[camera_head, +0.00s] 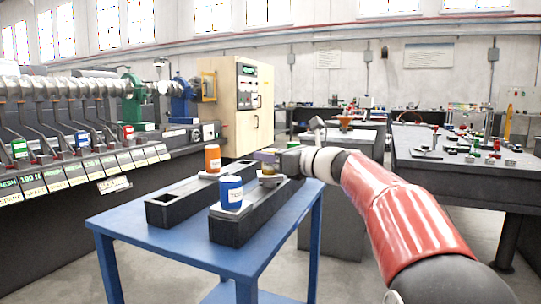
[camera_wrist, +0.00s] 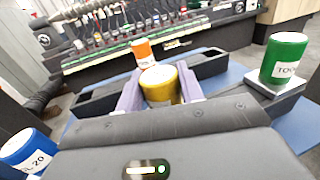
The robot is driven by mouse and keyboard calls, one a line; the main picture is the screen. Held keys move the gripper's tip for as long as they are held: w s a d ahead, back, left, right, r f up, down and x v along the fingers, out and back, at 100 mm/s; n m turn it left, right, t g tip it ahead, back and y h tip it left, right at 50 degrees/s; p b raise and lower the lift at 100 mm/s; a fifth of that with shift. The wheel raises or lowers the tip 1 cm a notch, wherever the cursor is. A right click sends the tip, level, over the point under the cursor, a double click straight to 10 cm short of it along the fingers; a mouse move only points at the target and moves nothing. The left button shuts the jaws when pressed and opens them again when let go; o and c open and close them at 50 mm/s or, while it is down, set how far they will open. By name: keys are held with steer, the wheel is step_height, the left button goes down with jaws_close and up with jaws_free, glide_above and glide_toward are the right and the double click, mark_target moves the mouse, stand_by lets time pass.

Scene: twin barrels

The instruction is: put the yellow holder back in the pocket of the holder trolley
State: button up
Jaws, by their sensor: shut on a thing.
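My gripper (camera_head: 272,160) is shut on the yellow holder (camera_wrist: 160,88), with a purple finger on either side of it. In the wrist view my gripper (camera_wrist: 160,92) reaches in from below. In the head view the holder is mostly hidden by my gripper, at the middle of the front dark rack (camera_head: 232,228) on the blue holder trolley (camera_head: 190,250). I cannot tell whether it is seated in a pocket or just above one. The rear rack (camera_head: 176,207) has an empty pocket at its near end.
A blue holder (camera_head: 231,190) stands at the near end of the front rack. An orange holder (camera_head: 212,158) stands in the rear rack. A green holder (camera_wrist: 285,58) stands at the right in the wrist view. A machine bench (camera_head: 90,185) runs along the left.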

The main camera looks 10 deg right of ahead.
steer(key=shift+f+b, duration=0.5)
steer(key=shift+f, duration=0.15)
steer(key=o, duration=1.2)
steer(key=shift+o, duration=0.2)
steer(key=shift+f, duration=0.15)
steer(key=v, duration=0.7)
steer(key=shift+s+d, duration=0.2)
steer(key=shift+s, duration=0.2)
